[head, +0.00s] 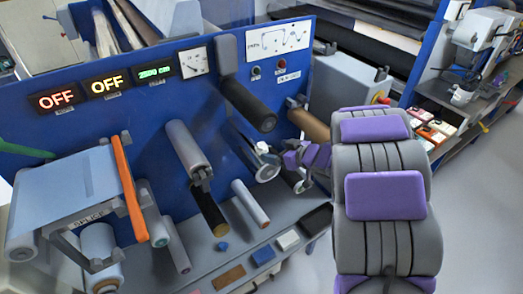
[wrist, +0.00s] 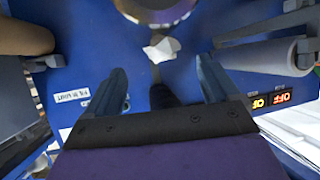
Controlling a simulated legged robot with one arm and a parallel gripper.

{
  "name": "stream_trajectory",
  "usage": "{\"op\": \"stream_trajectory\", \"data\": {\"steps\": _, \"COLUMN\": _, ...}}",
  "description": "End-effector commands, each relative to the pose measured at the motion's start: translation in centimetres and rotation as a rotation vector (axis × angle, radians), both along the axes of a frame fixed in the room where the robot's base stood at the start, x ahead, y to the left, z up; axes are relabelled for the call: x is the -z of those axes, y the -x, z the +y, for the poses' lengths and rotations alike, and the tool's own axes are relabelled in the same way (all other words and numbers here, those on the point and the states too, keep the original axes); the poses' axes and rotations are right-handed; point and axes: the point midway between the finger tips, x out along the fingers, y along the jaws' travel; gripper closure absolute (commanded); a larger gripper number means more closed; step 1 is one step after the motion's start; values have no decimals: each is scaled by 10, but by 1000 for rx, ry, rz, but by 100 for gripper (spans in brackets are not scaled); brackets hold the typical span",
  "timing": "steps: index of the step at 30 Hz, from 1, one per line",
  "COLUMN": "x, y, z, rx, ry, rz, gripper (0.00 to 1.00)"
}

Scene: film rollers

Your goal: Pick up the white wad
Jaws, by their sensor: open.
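The white wad (wrist: 162,49) is a small crumpled piece in the wrist view, just below a round metal-rimmed roller (wrist: 158,10) at the top edge. My gripper (wrist: 161,72) is open, its two dark fingers apart on either side below the wad, with nothing between them. The wad looks a little beyond the fingertips; I cannot tell how far. In the head view my arm reaches in from the right and my gripper is mostly hidden beside the small rollers. A small white shape (head: 262,147) there may be the wad.
The blue machine panel (head: 290,75) carries several rollers, among them a black one (head: 248,104) and a brown one (head: 308,126), close to my gripper. Small blocks and a black tray (head: 317,219) lie on the grey ledge below. Open floor is at the right.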

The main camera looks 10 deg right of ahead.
Motion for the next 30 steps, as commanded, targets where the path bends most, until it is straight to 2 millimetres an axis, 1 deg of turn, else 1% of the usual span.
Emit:
{"op": "stream_trajectory", "data": {"steps": 1, "x": 5, "y": -7, "z": 6, "rx": -4, "ry": -2, "rz": -1, "gripper": 12}}
{"op": "stream_trajectory", "data": {"steps": 4, "x": 10, "y": -17, "z": 12, "rx": -4, "ry": 0, "rz": -1, "gripper": 12}}
{"op": "stream_trajectory", "data": {"steps": 14, "x": 18, "y": -31, "z": 21, "rx": -2, "ry": 2, "rz": 1, "gripper": 12}}
{"op": "stream_trajectory", "data": {"steps": 22, "x": 31, "y": -60, "z": 41, "rx": -3, "ry": 0, "rz": -1, "gripper": 12}}
{"op": "stream_trajectory", "data": {"steps": 25, "x": 33, "y": -63, "z": 42, "rx": 0, "ry": 1, "rz": 0, "gripper": 12}}
{"op": "stream_trajectory", "data": {"steps": 30, "x": 32, "y": -63, "z": 42, "rx": 0, "ry": 1, "rz": -1, "gripper": 12}}
